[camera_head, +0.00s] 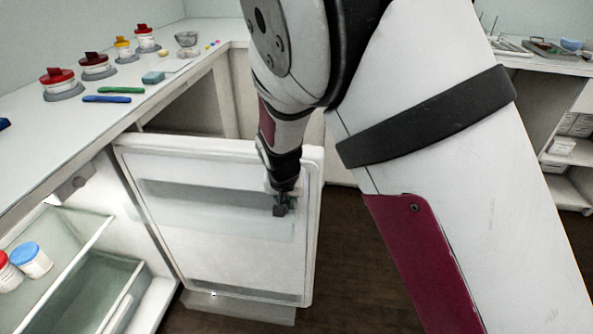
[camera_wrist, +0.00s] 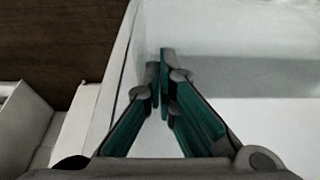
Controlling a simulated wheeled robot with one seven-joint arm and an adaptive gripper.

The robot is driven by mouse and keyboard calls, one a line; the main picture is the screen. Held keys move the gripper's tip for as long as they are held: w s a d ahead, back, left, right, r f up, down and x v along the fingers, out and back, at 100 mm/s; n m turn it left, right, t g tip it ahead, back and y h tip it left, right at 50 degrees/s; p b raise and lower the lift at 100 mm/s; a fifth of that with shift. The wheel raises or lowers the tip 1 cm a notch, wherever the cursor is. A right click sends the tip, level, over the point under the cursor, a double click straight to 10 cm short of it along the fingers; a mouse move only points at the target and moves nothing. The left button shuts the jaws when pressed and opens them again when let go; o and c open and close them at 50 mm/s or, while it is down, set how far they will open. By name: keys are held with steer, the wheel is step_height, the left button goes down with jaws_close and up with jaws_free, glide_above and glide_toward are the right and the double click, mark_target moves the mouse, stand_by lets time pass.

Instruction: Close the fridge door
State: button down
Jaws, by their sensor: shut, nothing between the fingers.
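The fridge door (camera_head: 225,262) stands wide open below the counter, its white inner side facing me in the head view. It is hinged at the left, by the lit fridge interior (camera_head: 75,250). My gripper (camera_head: 280,208) is shut and empty. In the head view it overlaps the inner side of the door, near the free right edge. In the wrist view the closed fingertips (camera_wrist: 160,60) are in front of the door's inner panel (camera_wrist: 250,35), just right of its raised rim. I cannot tell whether they touch it.
Jars with blue and red lids (camera_head: 32,262) stand on a fridge shelf. The counter (camera_head: 120,110) above holds several lidded jars, a green tool (camera_head: 120,90) and a blue tool (camera_head: 107,99). Dark floor (camera_head: 355,270) lies clear right of the door. An open shelf unit (camera_head: 570,165) stands far right.

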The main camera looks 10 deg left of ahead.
steer(key=shift+s+r, duration=0.15)
steer(key=shift+s, duration=1.9)
steer(key=shift+s, duration=0.15)
